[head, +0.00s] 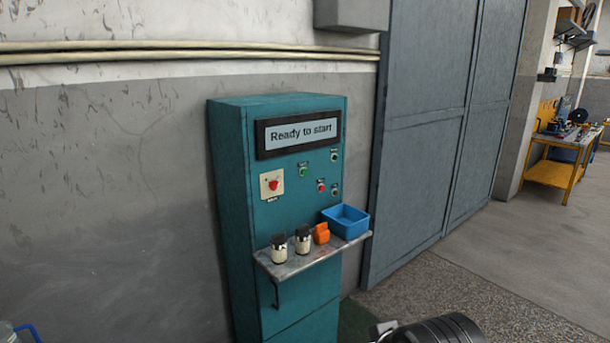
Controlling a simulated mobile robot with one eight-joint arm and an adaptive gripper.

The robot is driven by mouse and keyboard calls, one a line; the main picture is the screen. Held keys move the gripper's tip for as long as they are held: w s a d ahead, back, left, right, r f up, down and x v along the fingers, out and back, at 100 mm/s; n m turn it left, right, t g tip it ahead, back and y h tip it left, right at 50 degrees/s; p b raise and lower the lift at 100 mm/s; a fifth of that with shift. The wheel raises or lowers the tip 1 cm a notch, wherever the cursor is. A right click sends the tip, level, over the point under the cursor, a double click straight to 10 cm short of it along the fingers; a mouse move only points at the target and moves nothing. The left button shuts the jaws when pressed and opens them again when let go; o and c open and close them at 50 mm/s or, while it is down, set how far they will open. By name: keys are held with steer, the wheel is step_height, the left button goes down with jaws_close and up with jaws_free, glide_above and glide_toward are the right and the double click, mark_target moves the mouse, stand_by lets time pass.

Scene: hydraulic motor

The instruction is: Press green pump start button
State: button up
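A teal control cabinet (235,175) stands against the grey wall in the head view. Its display (303,133) reads "Ready to start". A small green button (303,172) sits on the cabinet front below the display, with a small label above it that is too small to read. A red button (321,186) is to its lower right. A larger red knob (274,185) on a pale plate is to its left. A dark cylindrical part at the bottom edge seems to be my arm. My gripper is not in view.
A metal shelf (292,267) juts from the cabinet below the buttons. It bears two small jars (279,248), an orange object (321,233) and a blue bin (346,221). Tall grey doors (425,150) stand to the right. A yellow workbench (556,172) is far right, with open floor before it.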

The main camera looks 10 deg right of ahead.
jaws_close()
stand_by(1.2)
